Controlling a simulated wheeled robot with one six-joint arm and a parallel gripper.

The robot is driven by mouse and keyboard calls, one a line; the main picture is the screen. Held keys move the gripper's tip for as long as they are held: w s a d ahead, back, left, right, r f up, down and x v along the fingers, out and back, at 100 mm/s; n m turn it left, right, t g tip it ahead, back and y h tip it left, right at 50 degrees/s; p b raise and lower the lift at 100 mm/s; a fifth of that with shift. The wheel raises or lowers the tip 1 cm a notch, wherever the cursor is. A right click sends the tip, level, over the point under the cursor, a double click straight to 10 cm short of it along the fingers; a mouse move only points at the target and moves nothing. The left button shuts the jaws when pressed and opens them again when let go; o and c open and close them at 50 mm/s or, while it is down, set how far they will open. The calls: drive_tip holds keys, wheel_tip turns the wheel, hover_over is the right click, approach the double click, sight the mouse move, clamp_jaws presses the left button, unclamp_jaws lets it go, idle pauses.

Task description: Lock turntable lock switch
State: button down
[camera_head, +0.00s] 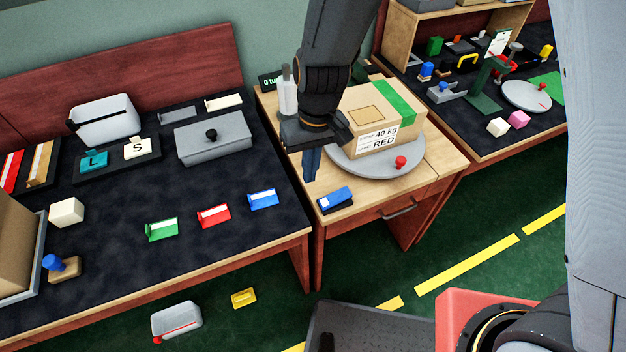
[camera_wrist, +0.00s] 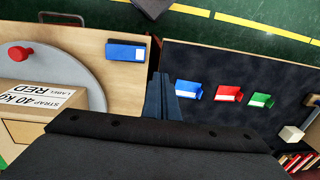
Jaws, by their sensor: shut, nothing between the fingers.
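A round grey turntable (camera_head: 345,165) lies on the small wooden table. A cardboard box (camera_head: 365,120) with a green strap and a label reading "40 kg RED" rests on it. A red knob (camera_head: 401,162) stands at the turntable's front right edge; it also shows in the wrist view (camera_wrist: 20,54). I cannot tell whether this knob is the lock switch or its setting. My gripper (camera_head: 311,168) points down at the left of the turntable, shut and empty.
A blue item (camera_head: 335,199) with a white label lies at the table's front, near my gripper. A white bottle (camera_head: 287,92) stands behind the arm. The left desk (camera_head: 100,215) holds labelled holders and a grey box. A second turntable (camera_head: 526,96) lies at right.

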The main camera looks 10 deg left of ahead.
drive_tip(key=r, duration=0.3)
drive_tip(key=a+r+b, duration=0.1)
drive_tip(key=r, duration=0.1)
drive_tip(key=shift+s, duration=0.35)
drive_tip(key=d+r+m+t, duration=0.1)
drive_tip(key=d+r+m, duration=0.1)
drive_tip(key=d, duration=1.3)
drive_tip(key=d+r+m+t+b, duration=0.1)
drive_tip(key=d+m, duration=0.4)
drive_tip(key=d, duration=1.1)
drive_tip(key=shift+d+r+h+b, duration=0.2)
drive_tip(key=shift+r+h+b, duration=0.1)
drive_tip(key=shift+r+h, duration=0.15)
